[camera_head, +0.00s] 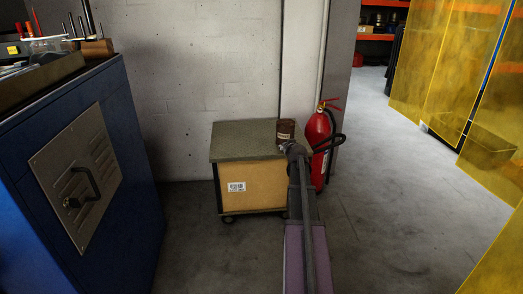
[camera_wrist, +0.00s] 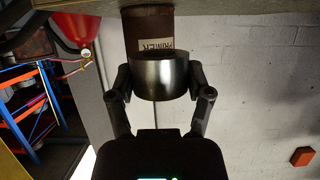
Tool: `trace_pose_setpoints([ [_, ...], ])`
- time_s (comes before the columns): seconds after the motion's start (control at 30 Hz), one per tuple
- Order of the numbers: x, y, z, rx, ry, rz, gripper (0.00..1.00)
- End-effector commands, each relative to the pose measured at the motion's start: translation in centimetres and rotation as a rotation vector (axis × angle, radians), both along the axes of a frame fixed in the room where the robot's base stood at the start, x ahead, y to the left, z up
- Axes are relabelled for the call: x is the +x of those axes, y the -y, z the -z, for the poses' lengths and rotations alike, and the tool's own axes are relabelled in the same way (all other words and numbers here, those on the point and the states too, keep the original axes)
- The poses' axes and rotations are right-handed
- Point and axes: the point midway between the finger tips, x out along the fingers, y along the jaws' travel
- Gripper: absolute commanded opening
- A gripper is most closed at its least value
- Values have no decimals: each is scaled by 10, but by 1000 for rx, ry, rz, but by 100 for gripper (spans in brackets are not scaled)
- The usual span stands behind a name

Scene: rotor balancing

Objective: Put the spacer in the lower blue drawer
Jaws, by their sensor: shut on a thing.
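My gripper (camera_wrist: 161,78) is shut on a shiny metal ring, the spacer (camera_wrist: 161,76), with one finger on each side. The wrist view is upside down. In the head view my gripper (camera_head: 289,148) is at the right front edge of a small cart. The spacer is too small there to make out clearly. A blue cabinet (camera_head: 125,165) stands at the left, with a grey vented panel and black handle (camera_head: 82,188) on its visible side. I cannot tell a lower drawer on it.
A brown primer can (camera_wrist: 150,27) stands on the cart, just beyond the spacer; whether they touch is unclear. The cart (camera_head: 240,142) has a greenish top and a cardboard-coloured front. A red fire extinguisher (camera_head: 318,135) stands right of it. Floor (camera_head: 390,215) at right is clear; yellow panels (camera_head: 440,70) border it.

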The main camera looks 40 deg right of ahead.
Motion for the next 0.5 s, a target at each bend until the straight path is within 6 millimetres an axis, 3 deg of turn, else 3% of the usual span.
trace_pose_setpoints([
  [0.5, 93, -29, 10, 0, 1, 0, 5],
])
